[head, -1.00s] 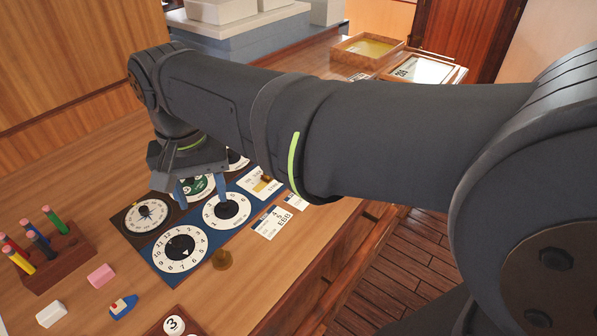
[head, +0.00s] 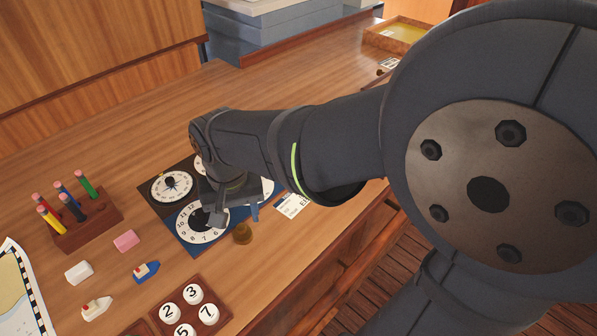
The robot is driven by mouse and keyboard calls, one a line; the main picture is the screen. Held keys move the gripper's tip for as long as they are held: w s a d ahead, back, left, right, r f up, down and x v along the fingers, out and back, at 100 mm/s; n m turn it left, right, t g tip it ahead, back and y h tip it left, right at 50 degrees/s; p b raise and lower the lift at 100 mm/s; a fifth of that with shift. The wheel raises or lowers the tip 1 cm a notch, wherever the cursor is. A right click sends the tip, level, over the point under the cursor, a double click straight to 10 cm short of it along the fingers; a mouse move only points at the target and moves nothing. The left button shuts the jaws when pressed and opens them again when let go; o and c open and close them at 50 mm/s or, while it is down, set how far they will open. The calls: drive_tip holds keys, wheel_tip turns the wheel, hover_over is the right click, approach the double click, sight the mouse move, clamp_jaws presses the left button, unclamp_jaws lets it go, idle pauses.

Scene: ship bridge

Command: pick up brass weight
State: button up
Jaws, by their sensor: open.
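The brass weight (head: 242,234) is a small brown-gold knob-like piece on the wooden desk, just off the front edge of the blue dial panel. My gripper (head: 236,216) is open above the dial panel, close behind the brass weight in the picture. One blue-grey finger shows at its right and a grey part at its left. Nothing shows between the fingers. My arm hides part of the panel.
A pencil block (head: 88,220) holds several pencils at the left. A pink eraser (head: 126,240), a white eraser (head: 78,272), toy boats (head: 146,272) and a numbered button tray (head: 222,308) lie around. White cards (head: 291,205) lie right of the panel.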

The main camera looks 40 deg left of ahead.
sight(241, 227)
drive_tip(key=f, duration=0.4)
drive_tip(key=shift+s+d+f, duration=0.15)
drive_tip(key=shift+d+f, duration=0.1)
drive_tip(key=shift+c, duration=0.2)
drive_tip(key=c, duration=0.8)
drive_tip(key=shift+c, duration=0.2)
drive_tip(key=shift+r, duration=0.15)
